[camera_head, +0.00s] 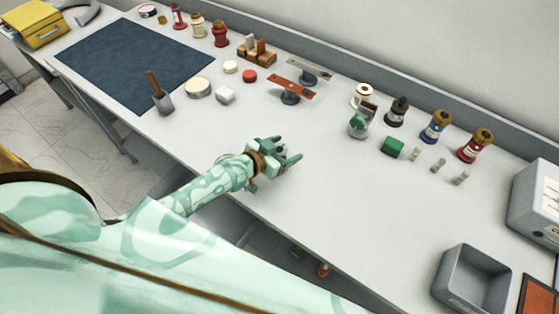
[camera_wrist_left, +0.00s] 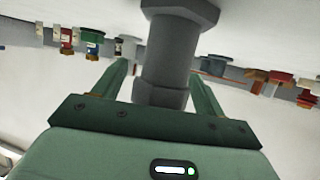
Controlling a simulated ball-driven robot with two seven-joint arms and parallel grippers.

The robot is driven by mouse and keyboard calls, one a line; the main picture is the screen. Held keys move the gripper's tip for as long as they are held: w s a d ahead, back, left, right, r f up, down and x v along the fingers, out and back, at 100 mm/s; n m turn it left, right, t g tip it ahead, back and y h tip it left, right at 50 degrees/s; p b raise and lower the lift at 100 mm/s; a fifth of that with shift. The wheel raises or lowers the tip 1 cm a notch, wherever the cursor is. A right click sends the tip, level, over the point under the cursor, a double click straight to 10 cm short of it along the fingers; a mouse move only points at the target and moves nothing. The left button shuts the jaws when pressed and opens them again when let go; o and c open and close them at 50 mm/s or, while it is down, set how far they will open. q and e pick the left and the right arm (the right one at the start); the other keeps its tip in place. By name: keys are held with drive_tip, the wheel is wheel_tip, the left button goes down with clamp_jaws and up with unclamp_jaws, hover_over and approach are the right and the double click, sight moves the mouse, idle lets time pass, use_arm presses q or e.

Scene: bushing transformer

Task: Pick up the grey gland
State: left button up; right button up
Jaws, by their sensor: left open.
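The grey gland (camera_wrist_left: 172,45) is large in the left wrist view, a dark grey cylinder with a wider hex-like flange against the pale table surface, which lies at the top of that picture. My left gripper (camera_wrist_left: 160,85) is open, with one green finger on each side of the gland's shaft. Whether the fingers touch it I cannot tell. In the head view my left gripper (camera_head: 285,150) is low over the middle of the table, and only a small grey part of the gland (camera_head: 282,149) shows between the fingers. My right gripper is not in view.
The white table (camera_head: 330,210) is clear around the gripper. A grey bin (camera_head: 474,280) is at the right front, a dark mat (camera_head: 135,62) at the left.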

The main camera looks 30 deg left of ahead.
use_arm(q)
drive_tip(key=c, duration=1.1)
drive_tip(key=shift+r, duration=0.15)
